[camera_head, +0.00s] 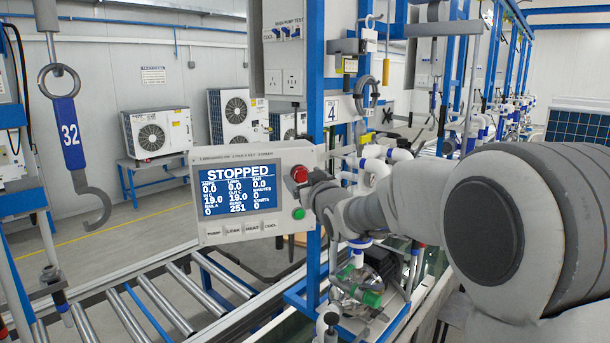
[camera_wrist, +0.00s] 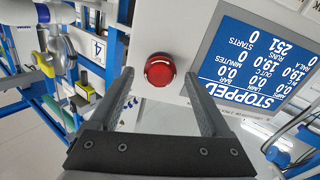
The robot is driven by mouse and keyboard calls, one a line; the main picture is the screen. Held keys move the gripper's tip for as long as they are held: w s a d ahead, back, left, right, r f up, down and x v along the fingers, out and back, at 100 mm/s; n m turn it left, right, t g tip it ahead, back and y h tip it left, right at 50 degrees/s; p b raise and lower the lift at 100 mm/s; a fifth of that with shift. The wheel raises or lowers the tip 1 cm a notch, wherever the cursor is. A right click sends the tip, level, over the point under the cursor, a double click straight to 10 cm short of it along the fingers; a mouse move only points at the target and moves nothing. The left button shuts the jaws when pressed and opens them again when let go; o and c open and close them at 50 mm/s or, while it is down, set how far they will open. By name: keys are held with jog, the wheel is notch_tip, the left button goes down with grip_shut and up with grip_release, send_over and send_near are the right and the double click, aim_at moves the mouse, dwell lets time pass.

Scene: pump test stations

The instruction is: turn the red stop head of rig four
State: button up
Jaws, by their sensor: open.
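The red stop head (camera_head: 299,174) sits at the upper right corner of the grey control panel (camera_head: 213,226), by the number 4 sign (camera_head: 333,111). The panel screen (camera_head: 243,187) reads STOPPED. In the wrist view the red head (camera_wrist: 159,70) shows between the two fingers of my gripper (camera_wrist: 160,88), with clear space on both sides. My gripper is open and empty, and I cannot tell how far its tips are from the panel face. In the head view my gripper (camera_head: 312,182) is just right of the head and partly hidden by my arm.
A green button (camera_head: 298,213) is below the red head. A blue upright (camera_head: 314,258) and pipes with a green-capped fitting (camera_head: 358,287) stand close by. A roller conveyor (camera_head: 150,300) runs below the panel. A hook tagged 32 (camera_head: 71,134) hangs at the left.

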grip_shut()
dwell(0.5)
jog(key=shift+m+b, duration=0.3)
jog(key=shift+b, duration=0.15)
jog(key=shift+f+m+b, duration=0.1)
jog(key=shift+m+b, duration=0.7)
jog(key=shift+m, duration=0.1)
jog(key=shift+w+m+b, duration=0.1)
jog(key=shift+m+b, duration=0.85)
jog(key=shift+m, duration=1.35)
grip_release()
